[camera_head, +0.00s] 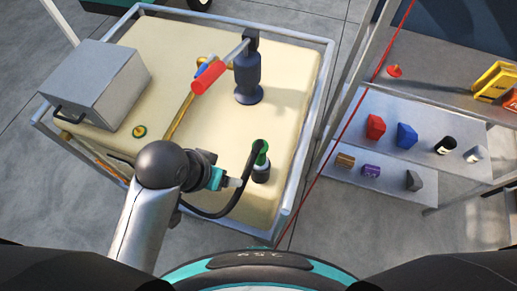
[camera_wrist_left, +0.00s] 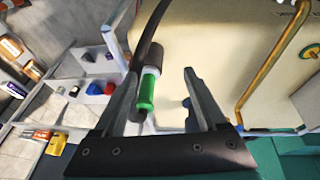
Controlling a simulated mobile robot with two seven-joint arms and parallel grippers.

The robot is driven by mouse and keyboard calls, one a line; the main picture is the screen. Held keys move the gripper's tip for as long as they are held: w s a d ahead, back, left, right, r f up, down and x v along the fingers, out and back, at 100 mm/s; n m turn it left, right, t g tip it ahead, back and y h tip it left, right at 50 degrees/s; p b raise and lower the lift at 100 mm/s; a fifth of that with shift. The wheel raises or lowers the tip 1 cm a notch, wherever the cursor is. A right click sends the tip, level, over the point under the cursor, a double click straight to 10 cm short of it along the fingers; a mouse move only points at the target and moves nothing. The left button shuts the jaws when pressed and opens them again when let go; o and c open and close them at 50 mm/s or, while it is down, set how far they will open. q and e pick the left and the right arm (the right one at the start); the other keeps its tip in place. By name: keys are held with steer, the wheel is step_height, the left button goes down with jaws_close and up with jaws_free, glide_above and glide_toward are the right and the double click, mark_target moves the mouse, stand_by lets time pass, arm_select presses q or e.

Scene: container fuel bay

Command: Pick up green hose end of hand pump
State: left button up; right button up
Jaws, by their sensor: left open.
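The hand pump (camera_head: 249,80) stands upright on the cream cart top, its lever with a red grip pointing left. The green hose end (camera_head: 262,156) of the black hose (camera_head: 232,205) stands upright in a dark holder (camera_head: 261,173) at the cart's near right. My left gripper (camera_head: 238,182) is open and empty, just left of the holder. In the left wrist view the green hose end (camera_wrist_left: 147,92) shows between the spread fingers of the left gripper (camera_wrist_left: 160,76), nearer the left finger. Contact cannot be told. My right gripper is not in view.
A grey metal box (camera_head: 98,85) sits on the cart's (camera_head: 290,85) left side. A brass pipe (camera_head: 181,117) crosses the top. A metal rail rims the cart. A shelf (camera_head: 420,107) with several coloured items stands to the right, behind a thin red line (camera_head: 345,128).

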mark_target(260, 157)
arm_select(q)
steer(key=w+d+r+m+g, duration=0.1)
steer(key=w+d+m, duration=0.1)
steer(key=w+d, duration=0.1)
steer(key=w+d+r+m+g+y, duration=0.1)
steer(key=w+d+r+m, duration=0.1)
steer(key=d, duration=0.1)
steer(key=w+d+r+m+g+y, duration=0.1)
steer(key=w+d+r+m, duration=0.1)
steer(key=w, duration=0.1)
steer(key=shift+w+d+r+m, duration=0.25)
steer(key=shift+w+d+m, duration=0.1)
steer(key=shift+d+m, duration=0.05)
steer(key=shift+w+a+r, duration=0.1)
steer(key=shift+w+a, duration=0.1)
steer(key=shift+a, duration=0.05)
steer(key=shift+w+a+y, duration=0.1)
steer(key=shift+a+y, duration=0.05)
steer(key=shift+y, duration=0.15)
steer(key=shift+f, duration=0.45)
step_height(260, 157, down, 14)
steer(key=shift+f+b, duration=0.1)
steer(key=shift+b, duration=1)
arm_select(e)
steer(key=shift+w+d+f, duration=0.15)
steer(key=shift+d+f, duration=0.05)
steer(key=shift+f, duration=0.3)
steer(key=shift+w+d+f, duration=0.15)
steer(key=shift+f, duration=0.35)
